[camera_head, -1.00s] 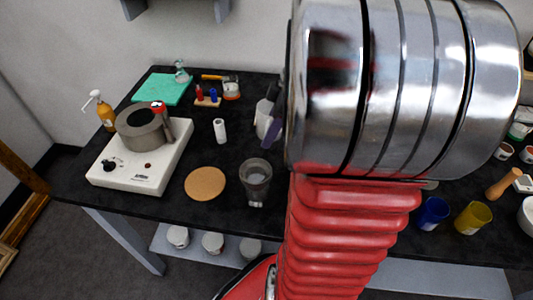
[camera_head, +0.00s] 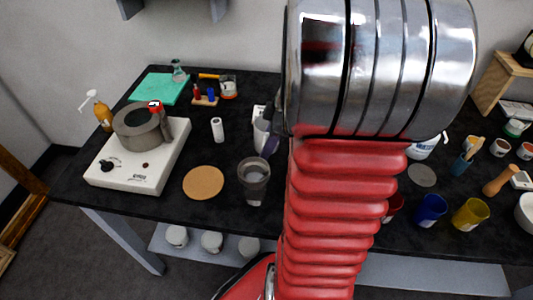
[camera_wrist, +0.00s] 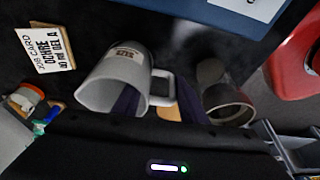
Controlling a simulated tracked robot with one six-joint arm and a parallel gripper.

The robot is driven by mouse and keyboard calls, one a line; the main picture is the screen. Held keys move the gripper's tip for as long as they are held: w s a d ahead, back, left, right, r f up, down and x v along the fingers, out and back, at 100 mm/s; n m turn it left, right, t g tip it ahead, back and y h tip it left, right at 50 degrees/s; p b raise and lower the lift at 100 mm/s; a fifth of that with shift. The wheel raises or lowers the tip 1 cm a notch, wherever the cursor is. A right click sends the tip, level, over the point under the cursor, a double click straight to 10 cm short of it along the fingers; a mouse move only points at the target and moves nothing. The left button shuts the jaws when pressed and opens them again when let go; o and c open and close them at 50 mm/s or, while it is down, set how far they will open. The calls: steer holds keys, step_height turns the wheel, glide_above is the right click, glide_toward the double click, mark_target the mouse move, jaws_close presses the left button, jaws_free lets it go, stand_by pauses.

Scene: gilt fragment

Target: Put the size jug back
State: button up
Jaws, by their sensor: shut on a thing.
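The size jug (camera_wrist: 118,82), a pale grey-white mug shape with a small label and a side handle, shows in the wrist view. In the head view it (camera_head: 262,134) is partly hidden by my arm. My gripper (camera_wrist: 158,100) has purple fingers and is shut on the jug at its handle side. One purple finger shows beside the jug in the head view (camera_head: 270,146). I cannot tell whether the jug's base touches the table. A white hotplate (camera_head: 128,172) at the left carries a grey ring-shaped pot (camera_head: 133,128).
A round cork mat (camera_head: 203,183) and a dark translucent cup (camera_head: 254,180) stand in front of the jug. A white cylinder (camera_head: 217,130) is to its left. A job card (camera_wrist: 48,47) stands near the jug. Blue (camera_head: 431,209) and yellow (camera_head: 470,213) cups stand at right.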

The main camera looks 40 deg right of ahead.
steer(key=shift+f, duration=1.85)
steer(key=o, duration=1.4)
steer(key=shift+c, duration=0.2)
steer(key=v, duration=1.2)
